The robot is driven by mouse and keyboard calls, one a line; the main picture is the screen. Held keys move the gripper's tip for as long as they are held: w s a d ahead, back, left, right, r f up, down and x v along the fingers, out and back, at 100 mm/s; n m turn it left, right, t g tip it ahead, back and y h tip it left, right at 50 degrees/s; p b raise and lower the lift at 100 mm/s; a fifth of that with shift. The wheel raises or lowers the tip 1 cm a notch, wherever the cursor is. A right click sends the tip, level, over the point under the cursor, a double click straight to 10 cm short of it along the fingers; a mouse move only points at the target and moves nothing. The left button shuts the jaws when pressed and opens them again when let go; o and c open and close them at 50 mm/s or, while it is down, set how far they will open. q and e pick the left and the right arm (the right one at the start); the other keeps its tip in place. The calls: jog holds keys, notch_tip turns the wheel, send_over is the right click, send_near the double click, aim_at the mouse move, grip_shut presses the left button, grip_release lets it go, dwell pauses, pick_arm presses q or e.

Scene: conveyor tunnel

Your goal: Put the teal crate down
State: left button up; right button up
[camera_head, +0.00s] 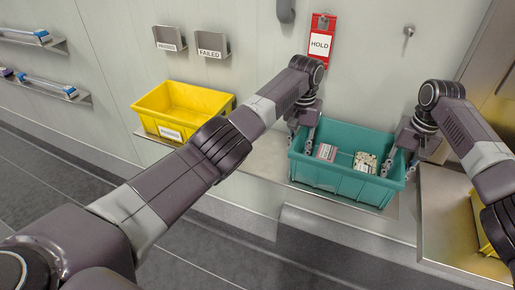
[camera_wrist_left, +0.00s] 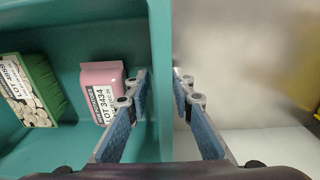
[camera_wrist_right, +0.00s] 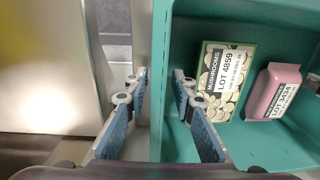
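The teal crate (camera_head: 340,182) sits level at or just above the metal ledge by the wall; I cannot tell if its base bears on it. A pink box (camera_head: 326,152) and a mushroom box (camera_head: 365,162) lie inside. My left gripper (camera_head: 302,138) is shut on the crate's left end wall, one finger inside and one outside, as the left wrist view (camera_wrist_left: 161,85) shows. My right gripper (camera_head: 402,160) is shut on the right end wall the same way, seen in the right wrist view (camera_wrist_right: 161,82). The crate's underside is hidden.
A yellow crate (camera_head: 185,105) labelled PASSED or similar stands on the ledge to the left. A red HOLD sign (camera_head: 320,42) hangs on the wall behind the teal crate. A metal surface (camera_head: 450,215) and part of another yellow crate (camera_head: 483,225) are at the right.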

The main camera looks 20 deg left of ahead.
pick_arm(q)
jog(key=r, duration=1.1)
jog(key=shift+a+r, duration=0.25)
jog(key=shift+r, duration=0.15)
pick_arm(e)
jog(key=shift+r, duration=0.1)
jog(key=r, duration=1.1)
jog(key=shift+d+r, duration=0.35)
jog(key=shift+r, duration=0.05)
